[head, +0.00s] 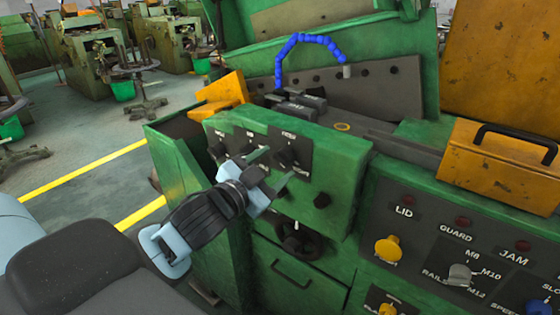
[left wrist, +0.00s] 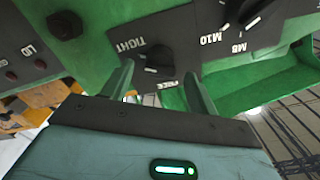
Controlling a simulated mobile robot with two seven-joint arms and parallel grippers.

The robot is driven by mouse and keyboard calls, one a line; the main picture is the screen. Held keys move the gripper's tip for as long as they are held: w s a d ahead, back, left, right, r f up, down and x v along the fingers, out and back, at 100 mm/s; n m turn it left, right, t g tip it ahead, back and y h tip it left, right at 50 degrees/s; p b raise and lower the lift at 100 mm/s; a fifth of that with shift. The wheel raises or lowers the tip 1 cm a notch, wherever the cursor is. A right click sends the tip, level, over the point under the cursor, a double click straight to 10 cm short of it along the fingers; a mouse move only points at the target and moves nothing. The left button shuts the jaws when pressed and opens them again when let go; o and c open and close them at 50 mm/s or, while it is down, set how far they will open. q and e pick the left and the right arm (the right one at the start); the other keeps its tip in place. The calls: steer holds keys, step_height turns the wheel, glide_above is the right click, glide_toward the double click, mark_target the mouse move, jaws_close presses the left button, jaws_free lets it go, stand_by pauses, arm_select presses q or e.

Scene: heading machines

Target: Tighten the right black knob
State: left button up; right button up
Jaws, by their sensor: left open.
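The right black knob (head: 287,156) sits on a dark label plate at the right of the green machine's upper front panel. In the left wrist view the black knob (left wrist: 158,58) shows upside down beside the word TIGHT, with a white mark on it. My left gripper (head: 273,168) is open in front of and slightly below this knob. Its two fingers point at the panel, and in the left wrist view the knob lies beyond the fingertips, between their lines. I cannot tell whether they touch it. My right gripper is not in view.
More black knobs (head: 247,148) sit left of it, and a plain black knob (head: 321,200) is lower right. A dark handwheel (head: 298,240) is below. A control panel with a yellow knob (head: 387,249) and an orange box (head: 500,165) stand at right. Open floor lies at left.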

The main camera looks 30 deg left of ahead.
arm_select(q)
steer(key=shift+s+a, duration=0.2)
steer(key=shift+s, duration=2.15)
